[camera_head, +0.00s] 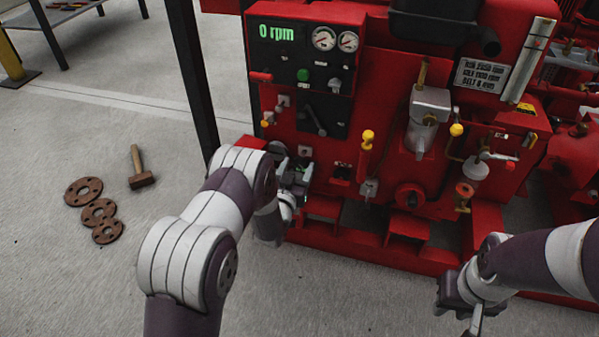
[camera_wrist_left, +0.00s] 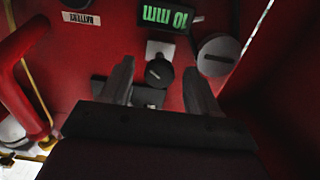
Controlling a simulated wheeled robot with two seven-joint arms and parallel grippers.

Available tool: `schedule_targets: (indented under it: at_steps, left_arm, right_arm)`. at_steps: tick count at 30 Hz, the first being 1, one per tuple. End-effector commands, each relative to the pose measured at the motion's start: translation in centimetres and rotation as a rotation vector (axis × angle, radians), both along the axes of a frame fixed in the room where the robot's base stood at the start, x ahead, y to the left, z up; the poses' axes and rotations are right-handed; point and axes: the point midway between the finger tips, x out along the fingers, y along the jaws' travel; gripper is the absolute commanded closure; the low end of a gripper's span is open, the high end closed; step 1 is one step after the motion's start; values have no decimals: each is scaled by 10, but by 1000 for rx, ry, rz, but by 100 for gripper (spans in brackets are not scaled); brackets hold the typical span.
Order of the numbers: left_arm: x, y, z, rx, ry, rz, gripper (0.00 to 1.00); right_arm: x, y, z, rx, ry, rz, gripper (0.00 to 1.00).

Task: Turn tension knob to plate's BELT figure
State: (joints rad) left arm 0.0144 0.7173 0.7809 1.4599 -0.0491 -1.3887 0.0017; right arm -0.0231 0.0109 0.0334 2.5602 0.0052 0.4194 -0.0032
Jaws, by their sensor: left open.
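In the left wrist view a small dark round knob (camera_wrist_left: 159,73) with a pale pointer line sits on the red panel, beside a green-lit display (camera_wrist_left: 165,16) that reads 10 mm upside down. My left gripper (camera_wrist_left: 160,85) is open, with one finger on each side of the knob; I cannot tell whether they touch it. In the head view my left gripper (camera_head: 296,178) is at the lower left of the red pumpset and hides the knob. The plate (camera_head: 481,76) is at upper right; its BELT line looks like 8 mm, small and blurred. My right gripper (camera_head: 458,297) hangs at lower right, its fingers unclear.
A larger slotted grey disc (camera_wrist_left: 218,57) sits close beside the knob. A BATTERY label (camera_wrist_left: 81,18) and a red bar (camera_wrist_left: 18,85) are at left in the wrist view. The rpm display (camera_head: 276,33) reads 0. A hammer (camera_head: 140,170) and rusty flanges (camera_head: 97,212) lie on the floor.

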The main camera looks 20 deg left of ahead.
Motion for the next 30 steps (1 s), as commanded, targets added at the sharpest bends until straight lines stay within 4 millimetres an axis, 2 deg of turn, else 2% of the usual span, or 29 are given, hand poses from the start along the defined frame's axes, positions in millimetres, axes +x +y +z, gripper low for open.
schedule_targets:
  at_steps: [1,5,13,14,18,19,30]
  left_arm:
    - [8,0,-4,0,-3,0,39]
    - [19,-1,-1,0,-1,0,39]
    - [22,-1,1,0,1,0,39]
    - [22,-1,1,0,1,0,45]
    - [22,-1,1,0,1,0,91]
    - [22,-1,1,0,1,0,94]
    - [21,-1,1,55,-1,0,94]
  right_arm:
    - [0,0,-9,0,0,0,67]
    - [0,0,-13,0,0,0,67]
    - [0,0,-12,0,-1,0,67]
    - [0,0,-12,0,-1,0,67]
    - [0,0,-12,0,-1,0,67]
    - [0,0,-12,0,0,0,67]
    - [0,0,-8,0,0,0,67]
